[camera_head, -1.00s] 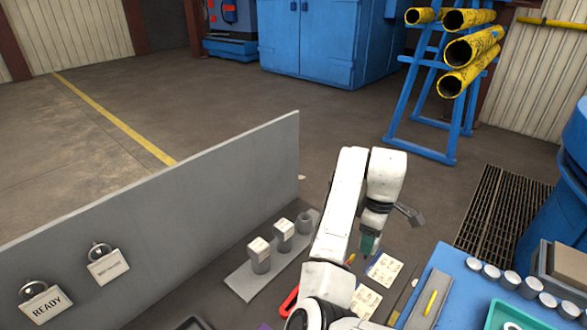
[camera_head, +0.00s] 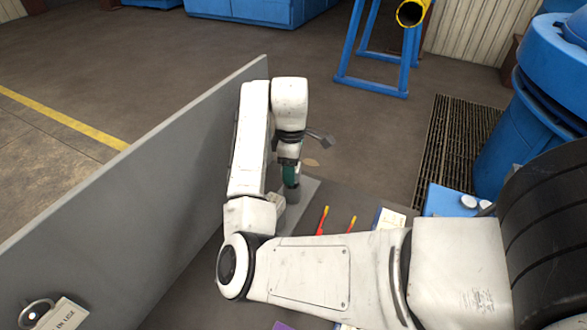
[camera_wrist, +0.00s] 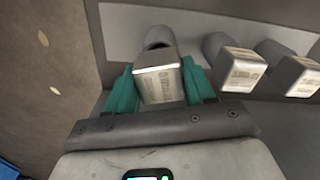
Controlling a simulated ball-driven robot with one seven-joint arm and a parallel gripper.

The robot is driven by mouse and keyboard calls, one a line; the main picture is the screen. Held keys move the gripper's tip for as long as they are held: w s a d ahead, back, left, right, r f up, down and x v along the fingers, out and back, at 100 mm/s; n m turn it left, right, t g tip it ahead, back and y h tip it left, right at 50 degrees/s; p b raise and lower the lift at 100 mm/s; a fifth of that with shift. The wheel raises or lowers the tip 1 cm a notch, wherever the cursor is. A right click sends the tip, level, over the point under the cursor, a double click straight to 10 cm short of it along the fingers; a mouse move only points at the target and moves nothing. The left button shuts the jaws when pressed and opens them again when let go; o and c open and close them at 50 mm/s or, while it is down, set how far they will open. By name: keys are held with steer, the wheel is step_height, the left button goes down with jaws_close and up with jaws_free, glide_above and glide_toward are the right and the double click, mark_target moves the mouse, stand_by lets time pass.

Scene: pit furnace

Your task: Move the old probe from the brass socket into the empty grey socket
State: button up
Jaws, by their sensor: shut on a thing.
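My gripper (camera_wrist: 160,88) has teal fingers shut on the old probe (camera_wrist: 158,84), a pale block with a printed label. It is held at the end grey socket (camera_wrist: 159,37), a cylinder on a light grey plate (camera_wrist: 118,28). The label block covers part of this socket, so I cannot tell whether the probe is seated or just above it. In the head view my gripper (camera_head: 290,178) points down at the far end of the plate, and the probe is mostly hidden. The brass socket is not identifiable in either current view.
Two other labelled probes (camera_wrist: 240,68) (camera_wrist: 298,75) stand in posts along the plate, close beside my gripper. A tall grey panel (camera_head: 150,190) runs along the left. Red-and-yellow tools (camera_head: 322,220) and a white card (camera_head: 390,219) lie to the right. Open floor lies beyond.

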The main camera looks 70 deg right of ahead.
steer(key=shift+f+b, duration=0.5)
steer(key=shift+f, duration=0.25)
steer(key=shift+s+r+p, duration=0.1)
steer(key=shift+s+p, duration=0.05)
steer(key=shift+p, duration=1.05)
stand_by(0.5)
steer(key=shift+f, duration=0.65)
stand_by(0.4)
steer(key=o, duration=0.9)
steer(key=shift+c, duration=0.2)
steer(key=shift+r, duration=0.1)
